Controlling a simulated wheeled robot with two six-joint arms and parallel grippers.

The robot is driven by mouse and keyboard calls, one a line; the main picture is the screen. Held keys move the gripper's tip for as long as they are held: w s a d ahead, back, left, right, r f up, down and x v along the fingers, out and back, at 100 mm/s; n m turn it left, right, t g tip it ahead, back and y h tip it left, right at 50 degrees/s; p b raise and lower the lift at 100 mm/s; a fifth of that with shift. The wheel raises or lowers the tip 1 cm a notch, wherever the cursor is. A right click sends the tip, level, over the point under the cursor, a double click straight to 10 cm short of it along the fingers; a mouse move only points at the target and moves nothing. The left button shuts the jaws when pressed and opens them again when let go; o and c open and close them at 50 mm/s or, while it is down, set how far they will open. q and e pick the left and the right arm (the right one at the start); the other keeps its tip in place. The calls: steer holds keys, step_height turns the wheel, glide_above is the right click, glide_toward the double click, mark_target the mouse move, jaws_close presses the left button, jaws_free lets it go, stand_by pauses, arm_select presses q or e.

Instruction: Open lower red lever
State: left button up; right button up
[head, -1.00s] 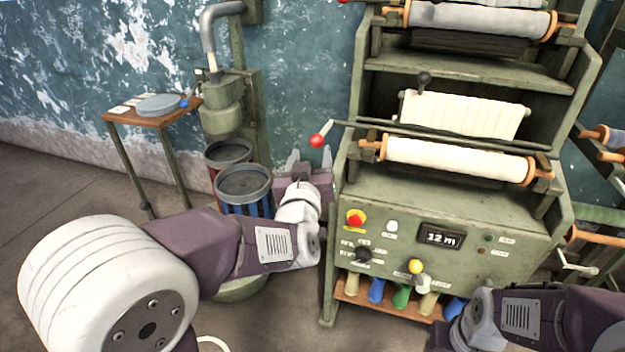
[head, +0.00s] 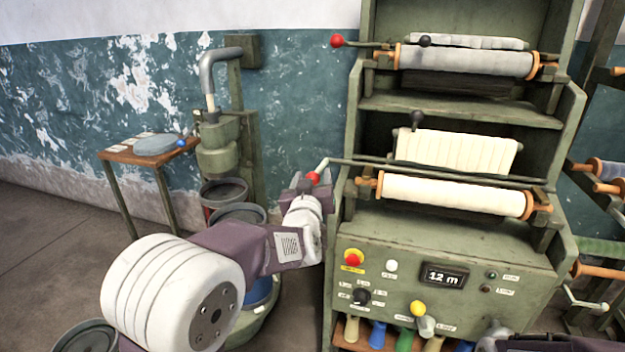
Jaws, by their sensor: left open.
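The lower red lever shows as a red ball knob (head: 313,178) on a short pale crank at the left end of a long dark rod (head: 430,172). The rod runs across the front of the green machine above the lower white roll (head: 455,194). My left gripper (head: 304,182) is at the red knob, seen from behind. It is open, and its fingers are largely hidden by the wrist, so I cannot tell whether they touch the knob. A second, upper red knob (head: 337,41) sits higher on the machine. My right gripper is not visible; only part of that arm shows at the bottom right.
Floor at far left is clear.

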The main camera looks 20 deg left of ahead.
arm_select(q)
jaws_close()
stand_by(1.3)
